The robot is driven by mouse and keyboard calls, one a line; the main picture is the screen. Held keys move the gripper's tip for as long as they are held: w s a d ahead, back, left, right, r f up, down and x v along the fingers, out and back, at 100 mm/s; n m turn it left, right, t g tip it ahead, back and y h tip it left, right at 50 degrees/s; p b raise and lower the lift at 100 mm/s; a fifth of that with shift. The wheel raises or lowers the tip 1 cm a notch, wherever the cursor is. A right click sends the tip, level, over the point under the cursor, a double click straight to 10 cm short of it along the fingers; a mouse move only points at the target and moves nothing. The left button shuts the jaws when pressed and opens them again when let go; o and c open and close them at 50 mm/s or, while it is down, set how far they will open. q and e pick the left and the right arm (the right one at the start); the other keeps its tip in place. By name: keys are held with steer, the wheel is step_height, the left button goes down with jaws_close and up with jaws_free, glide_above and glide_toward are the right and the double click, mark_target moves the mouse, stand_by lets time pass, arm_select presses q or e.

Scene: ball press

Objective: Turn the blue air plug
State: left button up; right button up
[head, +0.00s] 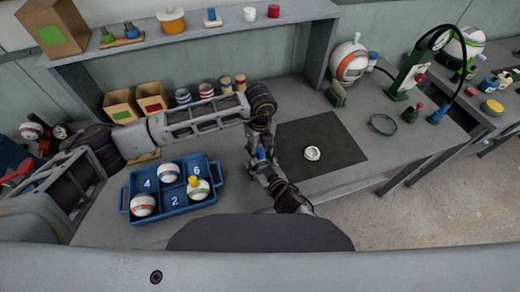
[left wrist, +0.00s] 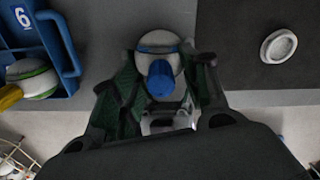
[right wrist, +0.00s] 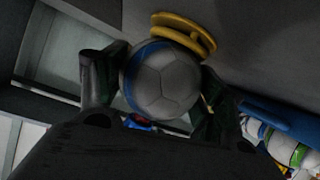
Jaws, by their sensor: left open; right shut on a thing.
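A white ball with a blue band (left wrist: 160,42) carries a blue air plug (left wrist: 160,80). The plug is also a small blue spot in the head view (head: 261,154). My right gripper (right wrist: 155,90) is shut on this ball (right wrist: 165,80), with a finger on either side; in the head view the arms mostly hide the ball. My left gripper (left wrist: 160,88) is open, its green-padded fingers to either side of the plug and above the ball. I cannot tell whether they touch it.
A blue numbered tray (head: 125,196) holds several balls, one with a yellow plug (head: 193,181). A dark mat (head: 335,135) bears a white ring-shaped piece (head: 312,153). A yellow rounded piece (right wrist: 185,30) lies behind the held ball. A green press (head: 405,75) stands at the right.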

arm_select(q)
steer(key=shift+c, duration=0.4)
jaws_close()
